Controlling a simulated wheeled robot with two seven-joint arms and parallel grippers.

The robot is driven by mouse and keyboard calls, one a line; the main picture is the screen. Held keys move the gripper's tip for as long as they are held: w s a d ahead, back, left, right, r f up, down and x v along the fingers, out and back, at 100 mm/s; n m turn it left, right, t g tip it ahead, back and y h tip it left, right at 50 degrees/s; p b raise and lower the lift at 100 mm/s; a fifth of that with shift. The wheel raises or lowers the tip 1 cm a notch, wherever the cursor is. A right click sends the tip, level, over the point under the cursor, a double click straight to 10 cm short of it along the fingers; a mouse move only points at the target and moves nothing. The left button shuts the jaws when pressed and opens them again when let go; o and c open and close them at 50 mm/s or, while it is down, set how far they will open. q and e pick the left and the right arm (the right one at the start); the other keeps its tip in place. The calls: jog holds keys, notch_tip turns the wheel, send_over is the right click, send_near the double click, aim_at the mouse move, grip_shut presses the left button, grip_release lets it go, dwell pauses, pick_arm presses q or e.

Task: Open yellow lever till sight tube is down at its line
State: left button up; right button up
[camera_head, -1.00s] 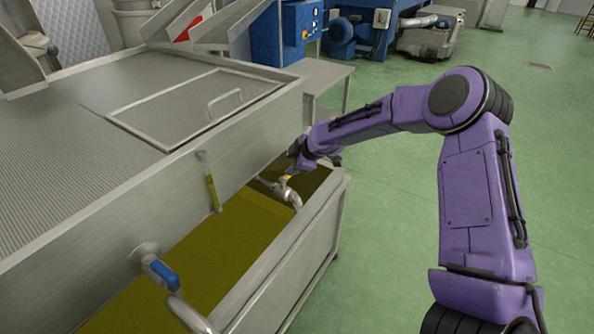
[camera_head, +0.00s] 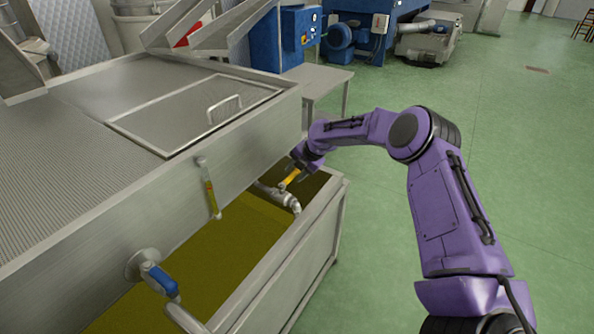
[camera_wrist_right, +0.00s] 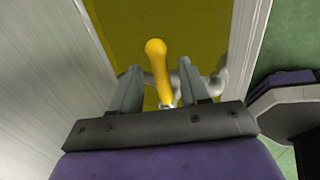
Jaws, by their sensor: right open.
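The yellow lever (camera_head: 290,178) sits on a metal valve and pipe (camera_head: 283,196) at the far end of the trough of olive-yellow liquid. In the right wrist view the yellow lever (camera_wrist_right: 157,60) stands between the two fingers. My right gripper (camera_head: 299,169) is at the lever, small and partly hidden in the head view; in the wrist view the right gripper (camera_wrist_right: 158,75) is open, with gaps beside the lever. The sight tube (camera_head: 210,190) is on the tank's front wall and holds a yellowish column; its level against the line is too small to read. My left gripper is out of view.
A blue-handled valve (camera_head: 160,278) sticks out nearer on the same steel tank (camera_head: 130,210). The trough's outer wall (camera_head: 285,262) stands between the liquid and the clear green floor. A steel side table (camera_head: 320,78) and blue machine (camera_head: 362,25) stand behind.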

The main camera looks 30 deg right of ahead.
jog(key=shift+f, duration=0.1)
jog(key=shift+c, duration=0.3)
grip_shut()
